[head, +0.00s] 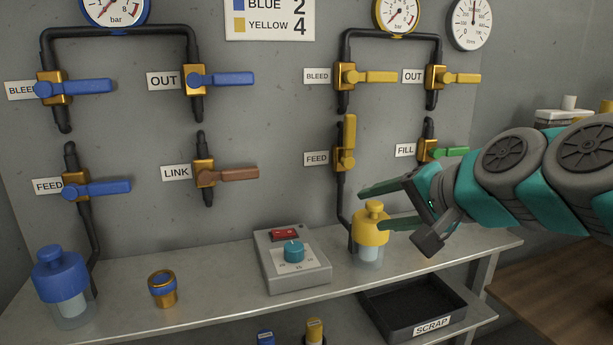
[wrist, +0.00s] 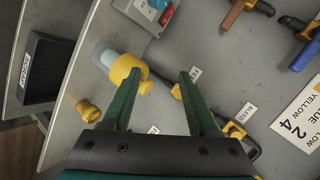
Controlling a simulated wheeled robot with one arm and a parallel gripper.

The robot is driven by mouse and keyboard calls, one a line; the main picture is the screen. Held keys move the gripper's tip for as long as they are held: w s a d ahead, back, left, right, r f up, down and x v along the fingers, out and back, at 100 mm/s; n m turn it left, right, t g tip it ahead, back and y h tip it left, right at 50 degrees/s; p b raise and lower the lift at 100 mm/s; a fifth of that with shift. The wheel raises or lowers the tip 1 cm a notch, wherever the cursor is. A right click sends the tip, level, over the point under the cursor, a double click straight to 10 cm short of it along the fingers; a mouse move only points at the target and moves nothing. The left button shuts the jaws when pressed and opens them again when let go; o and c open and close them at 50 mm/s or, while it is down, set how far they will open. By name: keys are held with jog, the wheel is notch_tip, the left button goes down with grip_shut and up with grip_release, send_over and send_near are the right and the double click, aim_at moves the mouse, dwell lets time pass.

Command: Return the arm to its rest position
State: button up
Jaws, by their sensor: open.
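My gripper (head: 375,205) is open and empty at the right of the head view, with its fingers pointing left, near the yellow-capped bottle (head: 370,232). In the head view one finger overlaps the bottle's right side; I cannot tell whether they touch. In the wrist view my gripper (wrist: 155,88) shows both green fingers spread, with the yellow-capped bottle (wrist: 125,70) left of the left finger. My arm (head: 520,165) reaches in from the right and hides part of the panel and shelf.
The wall panel carries blue valves (head: 85,87), yellow valves (head: 370,77) and a brown LINK valve (head: 230,174). On the shelf stand a blue-capped bottle (head: 60,280), a brass-and-blue fitting (head: 162,290) and a grey control box (head: 300,277). A black SCRAP tray (head: 385,318) lies below.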

jog(key=s+a+f+n+g+h, duration=0.1)
jog(key=s+f+g, duration=0.15)
jog(key=f, duration=0.35)
jog(key=s+a+f+n+g, duration=0.1)
jog(key=s+a+f+n, duration=0.15)
jog(key=f, duration=0.25)
jog(key=s+d+f+n+g+h, duration=0.2)
jog(key=s+d+f+g, duration=0.1)
jog(key=s+f, duration=0.6)
jog(key=s+d+f+n+g+h, duration=0.2)
jog(key=s+d+f+g+h, duration=0.1)
jog(key=s+f, duration=0.6)
jog(key=s+d+g, duration=0.1)
jog(key=s+g, duration=0.1)
jog(key=s, duration=0.1)
jog(key=shift+g, duration=0.25)
